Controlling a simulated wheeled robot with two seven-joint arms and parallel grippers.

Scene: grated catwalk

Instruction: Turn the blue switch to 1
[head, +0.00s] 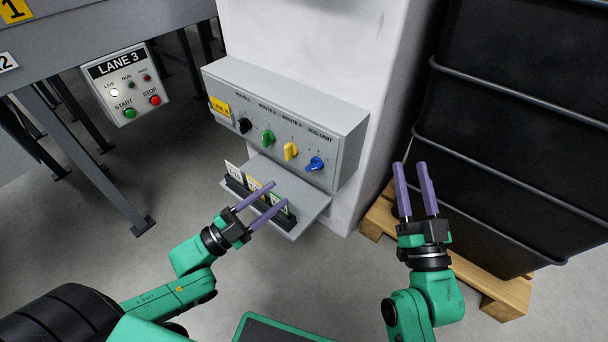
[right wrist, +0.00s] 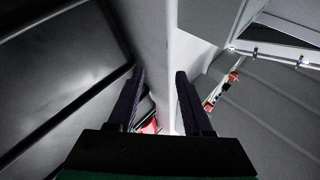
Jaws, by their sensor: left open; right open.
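The blue switch (head: 314,164) is the rightmost of several rotary knobs on the front of a grey control box (head: 352,148), under a label that seems to read JOG UNIT. Its handle looks tilted, and I cannot read the marks around it. My left gripper (head: 271,194) is open and empty, over the small shelf below the box, lower left of the blue switch and apart from it. My right gripper (head: 412,165) is open and empty, to the right of the box, pointing up in the head view. It also shows open in the right wrist view (right wrist: 158,90).
Black (head: 245,125), green (head: 268,138) and yellow (head: 291,151) knobs sit left of the blue one. The shelf (head: 312,207) holds several cards. A black ribbed container (head: 500,130) on a wooden pallet (head: 378,216) stands right. A LANE 3 panel (head: 128,84) is at left.

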